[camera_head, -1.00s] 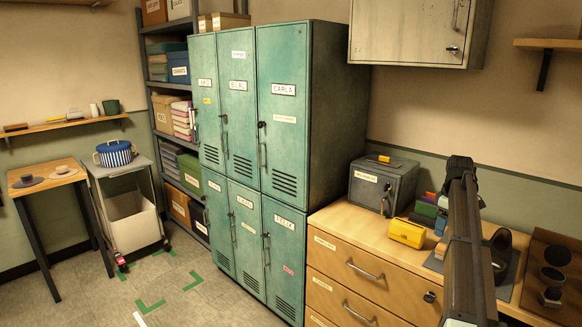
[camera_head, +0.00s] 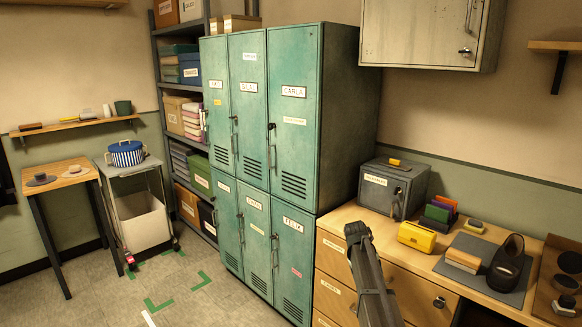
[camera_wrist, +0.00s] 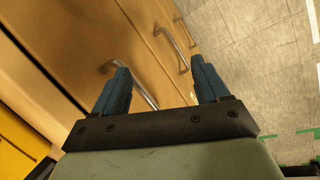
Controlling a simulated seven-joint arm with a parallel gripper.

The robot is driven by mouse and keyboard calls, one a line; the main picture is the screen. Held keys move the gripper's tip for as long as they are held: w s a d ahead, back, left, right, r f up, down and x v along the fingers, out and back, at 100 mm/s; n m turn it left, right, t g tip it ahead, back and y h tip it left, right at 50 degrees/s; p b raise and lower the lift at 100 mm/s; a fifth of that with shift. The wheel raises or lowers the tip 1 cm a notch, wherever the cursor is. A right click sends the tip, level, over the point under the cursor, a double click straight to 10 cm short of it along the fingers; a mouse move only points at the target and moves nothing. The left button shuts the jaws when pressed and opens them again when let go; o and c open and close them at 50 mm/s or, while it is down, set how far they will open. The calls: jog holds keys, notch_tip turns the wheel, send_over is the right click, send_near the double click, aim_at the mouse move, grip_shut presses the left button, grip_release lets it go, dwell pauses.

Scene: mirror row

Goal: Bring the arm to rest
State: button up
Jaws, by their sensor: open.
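My gripper (camera_wrist: 161,83) shows in the wrist view with its two blue fingers spread apart and nothing between them. Beyond the fingers are the wooden drawer front with metal handles and the grey floor. In the head view my dark arm stands in front of the wooden drawer cabinet (camera_head: 330,268), at the lower middle right. The fingers cannot be made out in the head view.
Green lockers (camera_head: 292,150) stand left of the drawer cabinet. On its top are a grey metal box (camera_head: 377,192), a yellow case (camera_head: 417,237), and a dark shoe (camera_head: 508,262) on a grey mat (camera_head: 483,251). A white cart (camera_head: 141,222) stands at left. Floor (camera_head: 205,300) before the lockers is clear.

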jog(key=s+a+f+m+g+y, duration=0.1)
jog(key=s+a+f, duration=0.2)
jog(key=s+f, duration=1)
jog(key=s+a+f+g+y, duration=0.1)
jog(key=s+a+f+g, duration=0.1)
jog(key=s+f, duration=1)
jog(key=s+a+f+m+g, duration=0.1)
jog(key=s+f, duration=0.3)
jog(key=s, duration=0.6)
jog(key=s+a+f+m+g+y, duration=0.1)
jog(key=s+f, duration=0.4)
jog(key=s, duration=0.5)
jog(key=s+a+f+g, duration=0.1)
jog(key=s+f, duration=0.3)
jog(key=s, duration=0.6)
jog(key=shift+s+a+f+m+g+y, duration=0.3)
jog(key=shift+s+a+f+m, duration=0.1)
jog(key=shift+a, duration=0.4)
